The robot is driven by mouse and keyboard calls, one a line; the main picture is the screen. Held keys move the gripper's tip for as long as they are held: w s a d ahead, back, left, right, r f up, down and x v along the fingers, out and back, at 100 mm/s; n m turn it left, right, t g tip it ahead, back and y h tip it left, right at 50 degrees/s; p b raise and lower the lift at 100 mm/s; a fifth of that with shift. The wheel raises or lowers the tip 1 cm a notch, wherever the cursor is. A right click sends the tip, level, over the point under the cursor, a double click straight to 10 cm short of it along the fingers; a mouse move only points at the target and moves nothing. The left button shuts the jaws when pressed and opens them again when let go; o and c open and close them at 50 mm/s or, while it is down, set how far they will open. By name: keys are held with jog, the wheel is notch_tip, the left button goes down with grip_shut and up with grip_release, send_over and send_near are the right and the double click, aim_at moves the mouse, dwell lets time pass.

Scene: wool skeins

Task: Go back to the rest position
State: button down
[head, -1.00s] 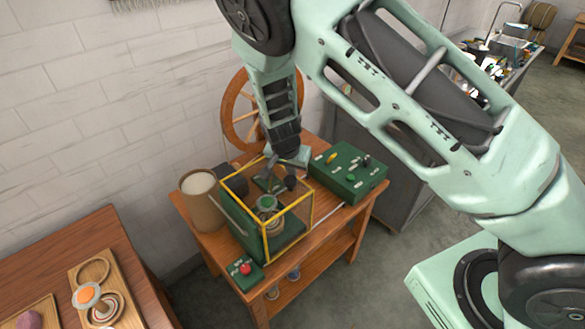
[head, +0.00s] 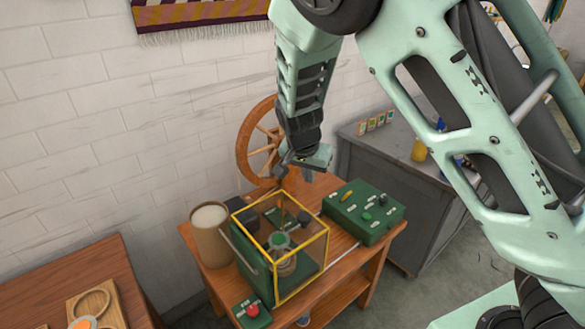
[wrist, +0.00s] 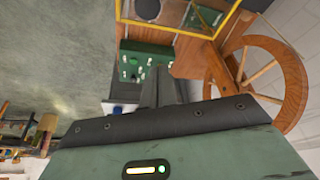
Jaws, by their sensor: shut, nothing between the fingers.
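My gripper (head: 284,168) is at the end of my raised mint-green arm in the head view. It hangs above the back of the small wooden table (head: 322,296), in front of the wooden spinning wheel (head: 258,150). In the wrist view my gripper's dark fingers (wrist: 162,88) are together with nothing between them. The yellow-framed clear guard box (head: 300,208) on a green machine stands below and in front of my gripper, apart from it. The green control box (head: 364,211) lies to the right of the guard and also shows in the wrist view (wrist: 140,62).
A brown cylinder with a pale top (head: 210,238) stands left of the guard. A small box with a red button (head: 252,309) is at the table's front. A grey cabinet (head: 400,190) stands behind right, a wooden table (head: 85,275) at left. The white brick wall is close behind.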

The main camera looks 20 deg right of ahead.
jog(key=s+a+r+n+g+y+b, duration=0.15)
jog(key=s+a+n, duration=0.3)
jog(key=s, duration=0.45)
jog(key=s+a+r+n+g+y+b, duration=0.1)
jog(key=s+a+n+y+b, duration=0.2)
jog(key=s+a, duration=0.5)
jog(key=s+d+r+n+h, duration=0.1)
jog(key=s+d+n, duration=0.1)
jog(key=s+n, duration=0.7)
jog(key=s, duration=0.6)
jog(key=shift+s+d+r+b, duration=0.3)
jog(key=shift+s+d+r, duration=0.05)
jog(key=shift+s+r, duration=0.05)
jog(key=shift+g, duration=0.25)
